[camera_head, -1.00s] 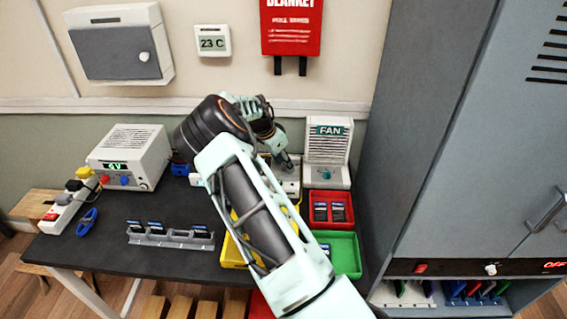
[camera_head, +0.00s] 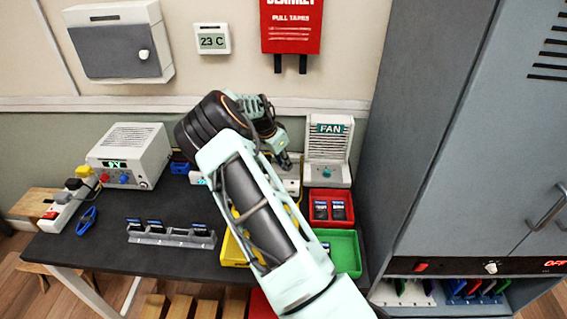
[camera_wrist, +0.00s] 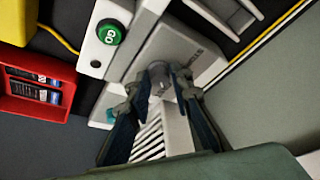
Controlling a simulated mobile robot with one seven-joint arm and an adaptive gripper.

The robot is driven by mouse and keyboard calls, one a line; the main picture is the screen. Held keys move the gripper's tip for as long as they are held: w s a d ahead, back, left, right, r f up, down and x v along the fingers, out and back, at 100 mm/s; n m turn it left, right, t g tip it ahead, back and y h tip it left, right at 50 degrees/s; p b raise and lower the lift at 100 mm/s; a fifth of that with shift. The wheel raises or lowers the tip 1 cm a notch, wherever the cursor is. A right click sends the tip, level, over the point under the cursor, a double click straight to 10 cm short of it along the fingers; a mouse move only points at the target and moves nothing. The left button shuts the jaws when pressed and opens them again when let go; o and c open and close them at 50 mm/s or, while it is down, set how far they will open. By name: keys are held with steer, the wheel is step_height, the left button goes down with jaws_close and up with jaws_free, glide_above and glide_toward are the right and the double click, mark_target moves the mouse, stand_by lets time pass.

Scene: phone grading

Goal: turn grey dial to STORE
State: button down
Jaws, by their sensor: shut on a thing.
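The grey dial (camera_wrist: 158,88) shows between my fingertips in the wrist view, on a light grey housing (camera_wrist: 195,57). My gripper (camera_wrist: 163,78) is shut on the dial, with one finger on either side of it. The fingers hide part of the dial, and I cannot read its setting or a STORE mark. In the head view, my gripper (camera_head: 286,163) is at the back of the bench, left of the fan, and the dial is hidden there.
A green GO button (camera_wrist: 110,32) is close by. The white fan unit (camera_head: 328,150) stands to the right. Red (camera_head: 343,196) and green (camera_head: 350,262) bins sit in front of it. A card rack (camera_head: 170,238) stands at front left. A tall grey cabinet (camera_head: 425,130) bounds the right side.

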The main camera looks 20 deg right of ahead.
steer(key=n+b, duration=0.1)
steer(key=n+t+y+b, duration=0.1)
steer(key=n+b, duration=0.1)
steer(key=shift+s+d+f+b, duration=0.1)
steer(key=shift+f+b, duration=0.1)
steer(key=shift+b, duration=0.1)
steer(key=n+b, duration=0.2)
steer(key=n+t+y+b, duration=0.1)
steer(key=n, duration=0.1)
steer(key=n+y+b, duration=0.1)
steer(key=n+b, duration=0.1)
steer(key=shift+s+d+n+t+b, duration=0.1)
steer(key=shift+d+n+t+b, duration=0.2)
steer(key=shift+n, duration=0.1)
steer(key=n+b, duration=0.1)
steer(key=n, duration=0.1)
steer(key=n+y+b, duration=0.1)
steer(key=n, duration=0.1)
steer(key=shift+d+r+y, duration=0.15)
steer(key=shift+y, duration=0.15)
steer(key=shift+n+y, duration=0.6)
steer(key=shift+n, duration=1.2)
steer(key=c, duration=1.7)
jaws_free()
steer(key=shift+c, duration=0.2)
steer(key=shift+r, duration=0.15)
steer(key=v, duration=1.2)
